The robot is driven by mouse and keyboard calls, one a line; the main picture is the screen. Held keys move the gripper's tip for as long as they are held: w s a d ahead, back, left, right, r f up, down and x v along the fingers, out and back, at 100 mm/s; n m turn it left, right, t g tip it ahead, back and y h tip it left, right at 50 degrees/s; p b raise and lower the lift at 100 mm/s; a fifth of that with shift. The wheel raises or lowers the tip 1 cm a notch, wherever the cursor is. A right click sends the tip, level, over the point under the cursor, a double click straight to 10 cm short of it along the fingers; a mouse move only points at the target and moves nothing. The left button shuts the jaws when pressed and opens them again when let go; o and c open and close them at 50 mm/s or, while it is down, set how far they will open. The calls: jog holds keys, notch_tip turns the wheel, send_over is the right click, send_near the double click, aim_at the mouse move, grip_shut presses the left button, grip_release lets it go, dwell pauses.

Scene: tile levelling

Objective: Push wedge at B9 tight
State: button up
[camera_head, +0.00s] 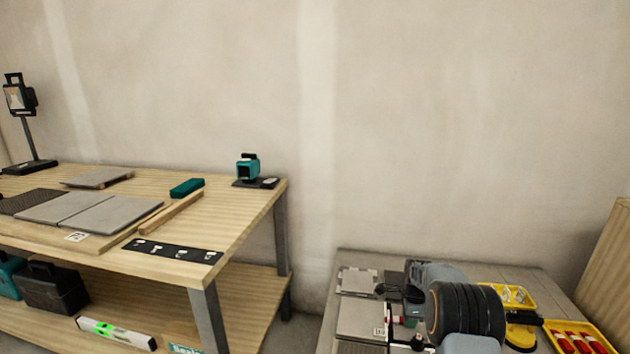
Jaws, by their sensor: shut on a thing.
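My gripper (401,318) is low at the right of the head view, over the grey tiles (358,318) on the right-hand bench. It is shut on a small red piece, which looks like a wedge (397,321), between its dark fingers. The red piece is close above or at the tile surface; I cannot tell whether it touches a clip. My wrist and arm hide much of the tiles and any joint there. The label B9 cannot be read. More red wedges (576,341) lie in a yellow tray at the right.
A second yellow tray (516,296) with white pieces and a yellow-and-black tool (522,336) are right of my arm. A wooden workbench (240,232) with tiles, a black strip (172,250) and a teal device (248,167) stands left. A gap separates the benches.

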jog(key=shift+w+a, duration=0.2)
jog(key=shift+a, duration=0.85)
dwell(0.9)
jog(key=o, duration=0.9)
jog(key=s+a+r+n+t+p, duration=0.1)
jog(key=s+a+r+n+p, duration=0.15)
jog(key=r+p, duration=0.85)
jog(key=s+a+r+n+p, duration=0.1)
jog(key=s+r+n+p, duration=0.15)
jog(key=r, duration=1.65)
jog(key=s+a+r+n+t+p, duration=0.1)
jog(key=s+a+r+n+p, duration=0.1)
jog(key=s+r+n+p, duration=0.3)
jog(key=s+a+r+n+p, duration=0.2)
jog(key=s+r+n+p, duration=0.3)
jog(key=s+r+p, duration=0.3)
jog(key=s+a+r+n+t+p, duration=0.1)
jog(key=s+a+r+n+p, duration=0.2)
jog(key=s, duration=0.9)
jog(key=shift+s+r+n+t+p, duration=0.15)
jog(key=shift+r+n+p, duration=0.45)
jog(key=shift+r+p, duration=0.8)
jog(key=shift+s+r+n+t+p, duration=0.15)
jog(key=shift+r+n+p, duration=0.5)
jog(key=shift+r, duration=1.35)
